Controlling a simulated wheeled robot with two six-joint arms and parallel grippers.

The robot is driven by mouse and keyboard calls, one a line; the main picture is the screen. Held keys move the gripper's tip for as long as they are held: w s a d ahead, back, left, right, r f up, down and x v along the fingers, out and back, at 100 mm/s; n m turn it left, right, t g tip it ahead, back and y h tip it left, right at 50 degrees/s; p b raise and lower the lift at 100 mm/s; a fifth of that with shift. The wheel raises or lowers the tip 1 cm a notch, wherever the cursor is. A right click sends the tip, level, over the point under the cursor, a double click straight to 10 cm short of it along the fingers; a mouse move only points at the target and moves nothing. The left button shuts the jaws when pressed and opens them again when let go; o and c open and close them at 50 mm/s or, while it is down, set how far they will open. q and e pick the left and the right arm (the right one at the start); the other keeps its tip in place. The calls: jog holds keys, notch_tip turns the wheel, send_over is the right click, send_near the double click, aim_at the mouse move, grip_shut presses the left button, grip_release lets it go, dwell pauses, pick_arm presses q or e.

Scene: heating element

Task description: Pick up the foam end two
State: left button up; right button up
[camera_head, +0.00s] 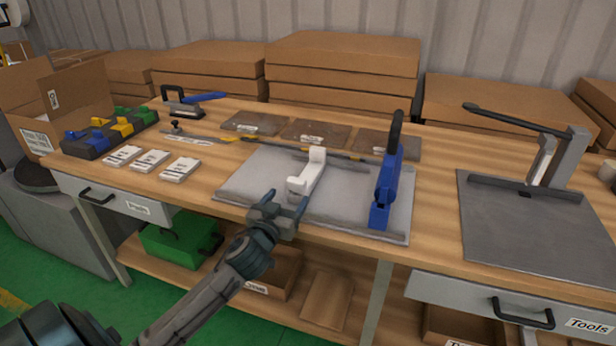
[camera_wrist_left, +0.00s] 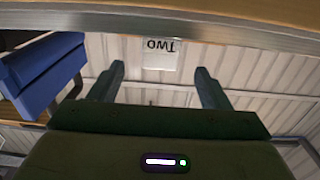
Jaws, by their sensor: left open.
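A white foam piece (camera_head: 312,172) with raised ends lies on the grey metal plate (camera_head: 250,185) on the workbench. In the left wrist view, which looks upside down, a white face marked TWO (camera_wrist_left: 160,54) shows between and beyond the fingers. My left gripper (camera_head: 288,197) is open and empty, at the plate's front edge, just short of the white piece's near end. In the left wrist view its two fingers (camera_wrist_left: 160,72) stand wide apart, one on each side of the marked face. I see no contact. My right gripper is not in view.
A blue clamp (camera_head: 388,185) with a black handle stands on the plate to the right. Brown panels (camera_head: 318,131) lie behind. White labelled packs (camera_head: 150,160) and a tray of coloured parts (camera_head: 108,132) are at left. A dark plate with a lever press (camera_head: 530,215) is at right.

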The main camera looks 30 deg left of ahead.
aim_at(295, 189)
pick_arm(q)
jog(key=shift+x, duration=0.85)
jog(key=p+x, duration=0.1)
jog(key=x, duration=0.4)
jog(key=shift+f, duration=0.15)
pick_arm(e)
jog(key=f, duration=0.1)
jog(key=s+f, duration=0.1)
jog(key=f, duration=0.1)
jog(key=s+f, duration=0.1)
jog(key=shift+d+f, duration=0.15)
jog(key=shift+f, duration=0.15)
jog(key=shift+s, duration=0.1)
pick_arm(q)
jog(key=c, duration=1.1)
